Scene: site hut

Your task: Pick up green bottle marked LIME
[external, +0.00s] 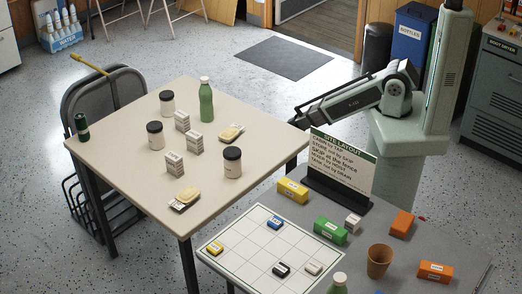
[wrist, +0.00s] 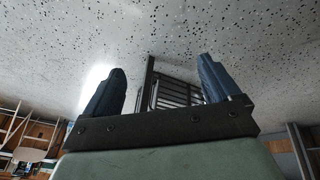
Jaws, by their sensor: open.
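A tall green bottle (external: 206,100) with a pale cap stands upright at the back of the cream table (external: 135,100). A second green bottle (external: 338,284) with a pale cap is cut off by the bottom edge of the external view. I cannot read LIME on either one. My gripper (wrist: 162,68) is open and empty in the wrist view, with its two dark fingers apart against the speckled floor. In the external view my arm reaches left to the cream table's right edge, well right of the first bottle; the fingers cannot be made out there.
Dark-lidded jars (external: 232,162), small white boxes (external: 182,121) and a dark green can (external: 82,128) share the cream table. A SITE LAYOUT sign (external: 342,160) stands on the grey table, with coloured blocks (external: 293,190), a gridded board (external: 235,262) and a brown cup (external: 379,262).

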